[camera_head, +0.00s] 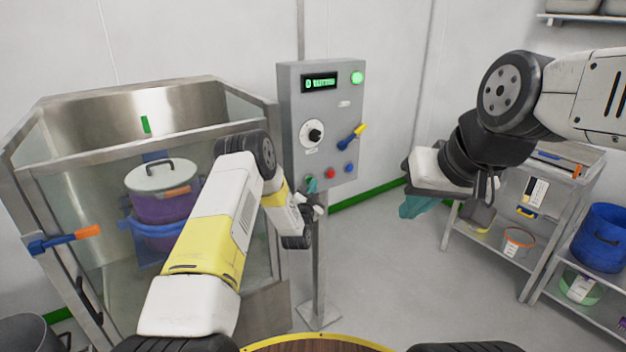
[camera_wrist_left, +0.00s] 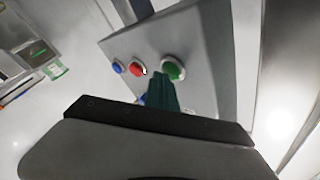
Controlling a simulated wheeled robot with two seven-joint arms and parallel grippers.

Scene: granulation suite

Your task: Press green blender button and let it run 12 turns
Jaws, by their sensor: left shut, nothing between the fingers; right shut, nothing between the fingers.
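A grey control panel (camera_head: 322,120) on a post carries a green button, a red button (camera_head: 330,173) and a blue button (camera_head: 349,168) along its lower edge. In the left wrist view the green button (camera_wrist_left: 173,70) lies just beyond my shut left fingertips (camera_wrist_left: 163,80); I cannot tell whether they touch it. In the head view my left gripper (camera_head: 313,188) is at the panel's lower left corner. The display (camera_head: 320,82) appears to read 0 turns, and a green lamp (camera_head: 357,77) is lit. The purple blender vessel (camera_head: 163,195) stands inside the cage. My right gripper (camera_head: 418,205) is shut and empty.
The glass and metal cage (camera_head: 140,137) stands left of the panel, with an orange-and-blue latch (camera_head: 65,238). The panel also has a dial (camera_head: 312,133) and a yellow-and-blue lever (camera_head: 352,136). Shelving with a blue bucket (camera_head: 602,238) stands at right. Floor between is clear.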

